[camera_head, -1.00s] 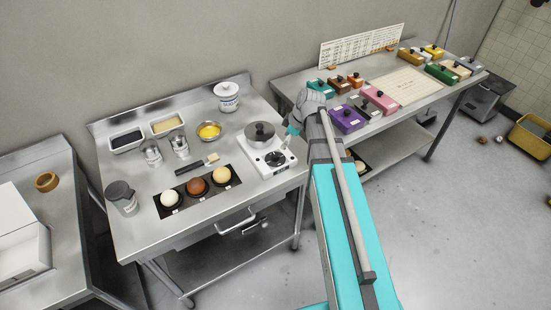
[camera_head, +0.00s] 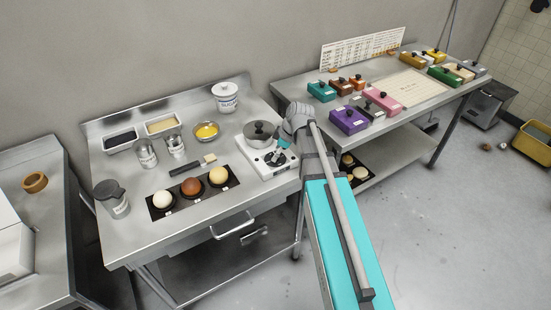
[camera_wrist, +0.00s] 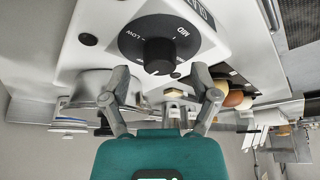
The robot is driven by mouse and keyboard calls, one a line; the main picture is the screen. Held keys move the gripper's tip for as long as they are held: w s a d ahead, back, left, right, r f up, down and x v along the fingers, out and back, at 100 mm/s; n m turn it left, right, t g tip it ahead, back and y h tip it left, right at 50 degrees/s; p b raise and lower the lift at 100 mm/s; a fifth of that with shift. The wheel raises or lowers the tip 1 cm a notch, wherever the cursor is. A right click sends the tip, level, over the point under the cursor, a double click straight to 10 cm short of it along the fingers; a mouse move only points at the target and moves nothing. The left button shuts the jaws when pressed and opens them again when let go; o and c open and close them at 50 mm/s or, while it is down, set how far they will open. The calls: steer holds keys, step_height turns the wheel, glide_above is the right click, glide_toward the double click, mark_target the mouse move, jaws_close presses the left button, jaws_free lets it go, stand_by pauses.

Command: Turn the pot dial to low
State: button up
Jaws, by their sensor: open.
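The white pot base (camera_head: 257,168) stands on the steel table with a lidded grey pot (camera_head: 260,134) on it. In the head view the dial (camera_head: 277,158) is partly covered by my gripper (camera_head: 284,148). In the wrist view my gripper (camera_wrist: 160,88) is open, its two fingers spread either side below the knob. I see no contact with the knob. Which mark the knob points to is unclear.
Three dough balls on a black mat (camera_head: 150,207) lie left of the pot base. A brush (camera_head: 185,173), a yellow bowl (camera_head: 206,131) and canisters stand nearby. Coloured boxes fill the right table (camera_head: 420,108).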

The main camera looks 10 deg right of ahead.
steer(key=shift+w+a+f+b, duration=0.15)
steer(key=shift+f+b, duration=0.15)
steer(key=shift+f, duration=0.25)
jaws_close()
